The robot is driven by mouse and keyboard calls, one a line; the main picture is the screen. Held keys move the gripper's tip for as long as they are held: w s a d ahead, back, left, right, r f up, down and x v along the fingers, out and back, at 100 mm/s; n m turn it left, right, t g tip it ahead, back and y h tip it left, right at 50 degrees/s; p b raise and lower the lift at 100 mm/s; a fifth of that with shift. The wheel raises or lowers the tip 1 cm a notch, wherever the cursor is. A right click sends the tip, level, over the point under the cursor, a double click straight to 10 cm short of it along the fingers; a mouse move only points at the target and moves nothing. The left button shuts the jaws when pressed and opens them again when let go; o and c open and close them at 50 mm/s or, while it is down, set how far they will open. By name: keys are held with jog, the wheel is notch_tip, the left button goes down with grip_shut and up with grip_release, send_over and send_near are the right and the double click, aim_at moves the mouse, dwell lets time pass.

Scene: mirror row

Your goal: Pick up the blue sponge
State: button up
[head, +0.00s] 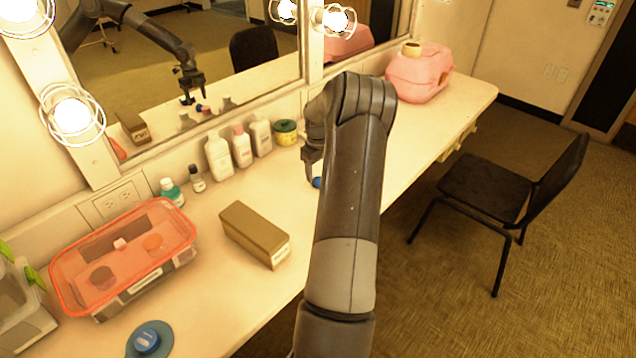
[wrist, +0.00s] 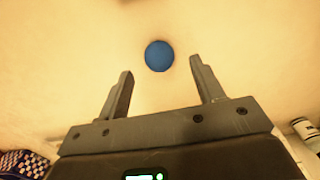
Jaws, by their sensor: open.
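The blue sponge (wrist: 159,56) shows in the wrist view as a small round blue shape on the pale counter. It appears between and just beyond the tips of my gripper (wrist: 160,66), whose two fingers are apart with nothing between them. In the head view a bit of the blue sponge (head: 317,183) shows beside my arm, which hides the rest. My gripper (head: 312,165) is mostly hidden there, above the counter near the sponge. I cannot tell the exact height of the fingers over it.
Bottles (head: 219,157) and a green jar (head: 286,132) line the mirror. A brown box (head: 254,234), an orange-lidded container (head: 180,221) and a blue object (head: 147,340) on a dish are left on the counter (head: 225,300). A pink case (head: 420,75) stands far right; a black chair (head: 485,188) is in front.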

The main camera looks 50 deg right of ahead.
notch_tip(320, 180, down, 4)
jog(key=shift+d+f, duration=0.1)
jog(key=c, duration=1)
jog(key=shift+c, duration=0.2)
